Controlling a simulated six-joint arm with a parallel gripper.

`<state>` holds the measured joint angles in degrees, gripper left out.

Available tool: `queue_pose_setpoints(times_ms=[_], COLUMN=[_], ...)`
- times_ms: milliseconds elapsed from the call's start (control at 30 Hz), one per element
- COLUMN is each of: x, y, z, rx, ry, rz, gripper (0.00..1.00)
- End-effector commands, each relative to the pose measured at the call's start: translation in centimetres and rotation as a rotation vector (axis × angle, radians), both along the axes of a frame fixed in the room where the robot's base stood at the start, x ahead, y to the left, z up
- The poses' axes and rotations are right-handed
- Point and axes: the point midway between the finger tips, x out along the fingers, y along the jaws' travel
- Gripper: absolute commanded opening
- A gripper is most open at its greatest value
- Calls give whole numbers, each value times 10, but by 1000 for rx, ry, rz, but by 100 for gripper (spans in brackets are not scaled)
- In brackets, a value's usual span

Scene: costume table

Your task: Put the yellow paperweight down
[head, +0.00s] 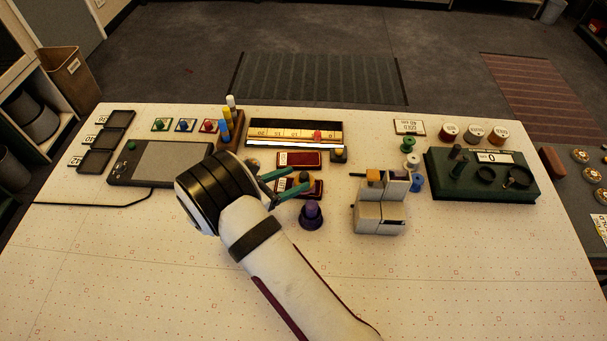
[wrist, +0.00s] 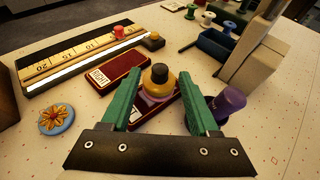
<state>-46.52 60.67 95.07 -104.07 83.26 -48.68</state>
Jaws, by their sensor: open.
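The yellow paperweight (wrist: 158,79), with a dark knob on top, stands upright between the green fingers of my gripper (wrist: 160,72) in the wrist view. My gripper is open, with a gap visible at the fingers. The farther red pad (wrist: 119,73), labelled RIGHT, is bare. In the head view my gripper (head: 296,183) is over the nearer pad, and the paperweight is mostly hidden there.
A purple paperweight (head: 311,213) stands just outside the right finger. A grey stepped block (head: 380,218) is farther right. A blue disc with a flower (wrist: 56,118) lies left of my gripper. A ruler tray (head: 294,134) lies behind. The table's front right is clear.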

Motion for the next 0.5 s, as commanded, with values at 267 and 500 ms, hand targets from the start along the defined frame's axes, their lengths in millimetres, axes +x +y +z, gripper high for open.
queue_pose_setpoints(times_ms=[267,500], x=[-43,-50], y=[42,44], z=[24,31], rx=[1,12], ry=[-1,-3], rz=[2,-19], gripper=[61,61])
